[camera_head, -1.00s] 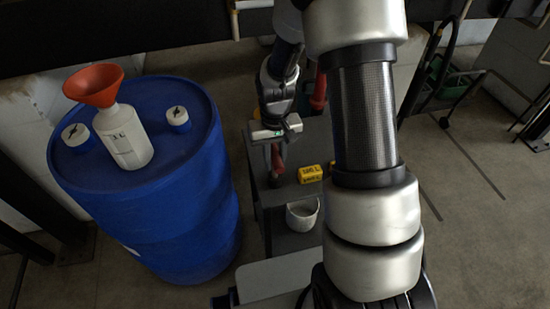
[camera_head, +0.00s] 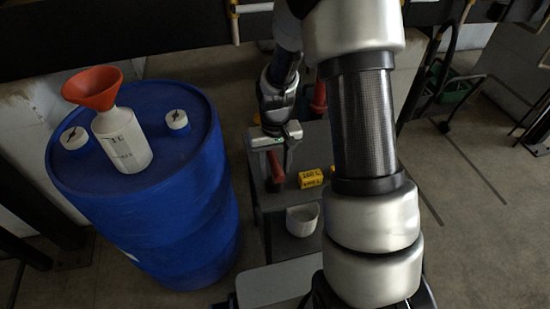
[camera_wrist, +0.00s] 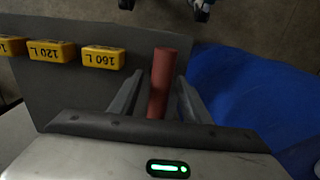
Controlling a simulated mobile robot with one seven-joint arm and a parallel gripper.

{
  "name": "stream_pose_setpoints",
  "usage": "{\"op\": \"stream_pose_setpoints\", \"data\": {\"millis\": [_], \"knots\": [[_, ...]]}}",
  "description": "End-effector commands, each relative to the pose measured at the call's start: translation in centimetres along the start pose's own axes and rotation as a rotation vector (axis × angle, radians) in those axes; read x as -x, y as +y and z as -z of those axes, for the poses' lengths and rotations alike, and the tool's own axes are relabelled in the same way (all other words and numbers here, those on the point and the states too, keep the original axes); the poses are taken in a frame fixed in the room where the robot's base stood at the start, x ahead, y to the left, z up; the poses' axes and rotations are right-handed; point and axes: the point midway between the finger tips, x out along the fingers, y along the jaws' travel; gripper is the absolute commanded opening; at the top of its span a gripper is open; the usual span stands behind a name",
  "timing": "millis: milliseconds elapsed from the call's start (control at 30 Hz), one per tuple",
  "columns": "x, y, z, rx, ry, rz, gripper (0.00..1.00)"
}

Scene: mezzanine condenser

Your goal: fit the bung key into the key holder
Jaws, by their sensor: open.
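A red cylindrical handle, which looks like the bung key (camera_wrist: 162,80), stands at the edge of a grey stand. In the wrist view it lies between the two fingers of my gripper (camera_wrist: 160,76), with dark gaps on both sides. The fingers are open and do not visibly grip it. In the head view my gripper (camera_head: 274,150) is over the left part of the stand, with the red handle (camera_head: 275,168) just below it. The lower end of the handle is hidden. I cannot tell which thing is the key holder.
The grey stand (camera_head: 285,200) carries yellow blocks with litre marks (camera_head: 311,179) right of the handle. A white bucket (camera_head: 302,219) sits lower on it. A blue drum (camera_head: 185,215) stands close on the left, bearing a white bottle (camera_head: 122,140) with an orange funnel (camera_head: 92,88).

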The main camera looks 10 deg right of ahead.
Motion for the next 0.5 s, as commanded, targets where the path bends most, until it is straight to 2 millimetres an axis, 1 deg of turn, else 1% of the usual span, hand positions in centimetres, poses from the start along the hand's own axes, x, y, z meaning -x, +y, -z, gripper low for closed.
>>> {"op": "stream_pose_setpoints", "data": {"millis": [67,167,267,500], "knots": [[0.7,0.0,0.1,0.000,0.002,0.000,0.43],[2.3,0.0,0.1,0.000,0.005,0.000,0.43],[4.6,0.0,0.2,-0.001,0.006,0.000,0.43],[10.6,0.0,0.2,-0.001,0.007,0.000,0.43]]}}
